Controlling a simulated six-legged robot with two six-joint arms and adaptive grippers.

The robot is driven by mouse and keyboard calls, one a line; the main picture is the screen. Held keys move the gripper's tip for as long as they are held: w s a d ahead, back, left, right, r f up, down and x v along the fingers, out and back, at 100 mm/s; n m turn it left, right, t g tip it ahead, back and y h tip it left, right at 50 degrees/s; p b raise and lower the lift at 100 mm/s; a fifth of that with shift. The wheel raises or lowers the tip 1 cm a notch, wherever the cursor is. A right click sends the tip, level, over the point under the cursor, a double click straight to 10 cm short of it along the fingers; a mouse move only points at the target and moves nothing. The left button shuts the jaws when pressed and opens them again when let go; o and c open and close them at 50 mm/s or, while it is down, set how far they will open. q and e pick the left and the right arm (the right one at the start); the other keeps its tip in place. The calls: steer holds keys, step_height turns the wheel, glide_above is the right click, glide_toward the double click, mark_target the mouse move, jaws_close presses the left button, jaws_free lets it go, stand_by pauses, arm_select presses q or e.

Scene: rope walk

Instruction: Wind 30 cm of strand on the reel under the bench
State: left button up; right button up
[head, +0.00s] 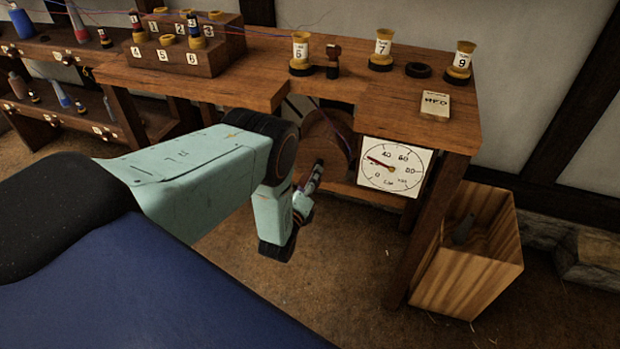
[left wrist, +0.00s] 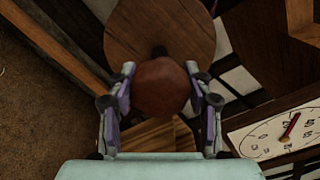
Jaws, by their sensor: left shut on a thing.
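The reel (head: 326,140) is a round brown wooden disc under the bench (head: 375,85); it also shows in the left wrist view (left wrist: 160,32). My left gripper (head: 316,180) is in front of the reel. In the left wrist view its fingers (left wrist: 160,90) are shut on a round reddish-brown crank knob (left wrist: 161,88), which hides part of the disc. A dial (head: 397,168) hangs under the bench, with its red needle left of the 40 mark, around 20; it also shows in the left wrist view (left wrist: 285,132). A thin strand runs down near the reel. My right gripper is not in view.
A stepped wooden rack (head: 190,62) of numbered bobbins stands on the bench. Several yellow spools stand along its back, with a small labelled block (head: 435,105) near the right edge. A wooden bin (head: 470,270) stands right of the bench leg. The floor (head: 340,280) in front is clear.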

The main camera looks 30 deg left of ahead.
arm_select(q)
steer(key=m, duration=0.4)
steer(key=shift+a+m, duration=0.1)
steer(key=shift+m, duration=0.2)
steer(key=shift+r+m+p, duration=0.1)
steer(key=shift+m+p, duration=0.3)
steer(key=shift+m, duration=1.9)
steer(key=o, duration=1.2)
steer(key=v, duration=1.2)
